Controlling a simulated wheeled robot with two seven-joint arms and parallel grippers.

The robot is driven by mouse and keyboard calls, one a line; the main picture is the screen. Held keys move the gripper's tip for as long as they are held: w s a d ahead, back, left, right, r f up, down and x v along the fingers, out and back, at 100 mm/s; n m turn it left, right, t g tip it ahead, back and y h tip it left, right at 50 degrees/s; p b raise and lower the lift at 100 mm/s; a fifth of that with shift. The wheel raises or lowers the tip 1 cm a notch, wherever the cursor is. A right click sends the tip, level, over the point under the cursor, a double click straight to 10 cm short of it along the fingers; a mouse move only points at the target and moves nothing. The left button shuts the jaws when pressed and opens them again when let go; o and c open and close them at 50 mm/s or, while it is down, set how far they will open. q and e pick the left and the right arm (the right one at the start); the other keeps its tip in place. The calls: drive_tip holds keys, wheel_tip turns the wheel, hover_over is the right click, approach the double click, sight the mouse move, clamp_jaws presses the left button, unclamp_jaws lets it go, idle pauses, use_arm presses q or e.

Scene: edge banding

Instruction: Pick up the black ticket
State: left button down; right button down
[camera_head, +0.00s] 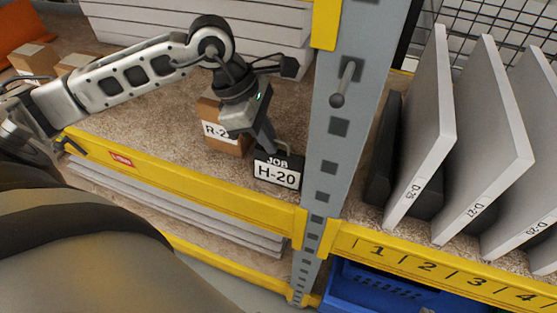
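The black ticket (278,170), with a white label reading "JOB H-20", stands upright on the brown shelf board near the yellow front beam, just left of the grey rack post. My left gripper (268,146) reaches down from above, and its fingers meet the ticket's top edge. Whether the fingers are closed on the ticket or only around it is hard to see. My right gripper is not in view.
A cardboard box labelled "R-2…" (225,133) stands just left of the ticket, partly behind my gripper. The grey post (338,150) with a protruding peg (343,84) is close on the right. White panels (425,130) stand in numbered slots further right. Smaller boxes (33,57) sit at far left.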

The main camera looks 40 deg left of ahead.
use_arm(q)
drive_tip(key=shift+s+f, duration=0.1)
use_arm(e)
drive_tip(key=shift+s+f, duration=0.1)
